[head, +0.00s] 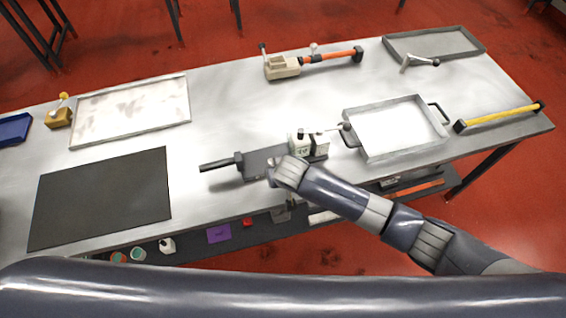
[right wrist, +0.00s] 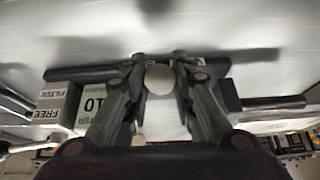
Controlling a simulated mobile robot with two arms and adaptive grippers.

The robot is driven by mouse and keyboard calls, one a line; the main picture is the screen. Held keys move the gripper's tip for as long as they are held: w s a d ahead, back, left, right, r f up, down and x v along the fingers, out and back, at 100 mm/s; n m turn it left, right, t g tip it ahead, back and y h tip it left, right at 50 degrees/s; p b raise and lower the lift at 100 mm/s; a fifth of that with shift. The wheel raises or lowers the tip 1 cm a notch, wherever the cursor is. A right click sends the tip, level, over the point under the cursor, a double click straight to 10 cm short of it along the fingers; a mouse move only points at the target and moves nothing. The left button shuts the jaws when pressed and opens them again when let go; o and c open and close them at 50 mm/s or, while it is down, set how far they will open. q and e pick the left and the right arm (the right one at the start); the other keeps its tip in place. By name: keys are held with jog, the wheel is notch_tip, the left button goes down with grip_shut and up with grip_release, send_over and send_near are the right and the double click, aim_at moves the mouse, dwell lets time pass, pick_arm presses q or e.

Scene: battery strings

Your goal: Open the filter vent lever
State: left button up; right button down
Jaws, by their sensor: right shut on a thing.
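A dark grey fixture (head: 256,160) with a black bar handle (head: 217,163) sits near the table's front edge, left of my right gripper in the head view. Light filter boxes (head: 310,144) stand at its right end. In the right wrist view they show printed text, "FREE FILTER" on one box (right wrist: 53,108) and "10" on the other (right wrist: 95,104). My right gripper (right wrist: 159,85) is shut on a pale round knob (right wrist: 159,78), one finger on each side. The lever's shaft below the knob is hidden. My left gripper is not in view.
A grey tray (head: 368,155) with a black handle stands right of the fixture, with a yellow-handled tool (head: 500,116) beyond. A black mat (head: 105,196) lies left. A beige block (head: 281,67) with an orange-handled tool stands behind. The table between is clear.

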jog(key=shift+s+a+m, duration=0.1)
jog(key=shift+a+m, duration=0.15)
jog(key=shift+m, duration=0.25)
jog(key=shift+s+a+m+h, duration=0.1)
jog(key=shift+a+m+h, duration=0.35)
jog(key=shift+m, duration=0.25)
jog(key=shift+a+m+h, duration=0.65)
jog(key=shift+m, duration=0.45)
jog(key=c, duration=1.4)
grip_release()
jog(key=shift+d, duration=0.1)
jog(key=shift+o, duration=0.2)
